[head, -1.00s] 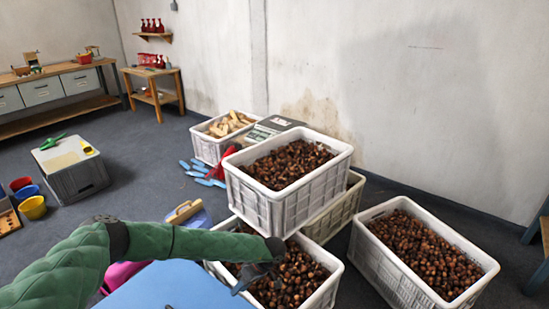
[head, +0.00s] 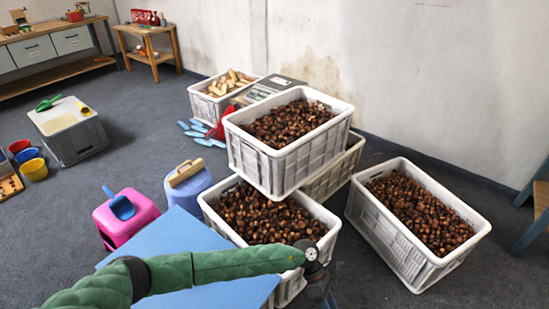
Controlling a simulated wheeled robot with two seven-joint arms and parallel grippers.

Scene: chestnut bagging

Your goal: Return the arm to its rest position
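My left arm, in a green quilted sleeve, comes in from the lower left and reaches across the blue table top (head: 165,238). Its gripper (head: 328,294) is at the bottom of the head view, just in front of the right corner of the front chestnut crate (head: 332,232). The gripper is dark and small, and its fingers are partly cut off by the frame, so its opening is unclear. I see nothing held in it. My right gripper is not in view.
A stacked white crate (head: 285,180) of chestnuts stands behind the front one, and another crate (head: 408,268) stands to the right. A pink bin (head: 112,232) with a blue scoop (head: 121,205) and a blue-violet tub (head: 187,192) stand left.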

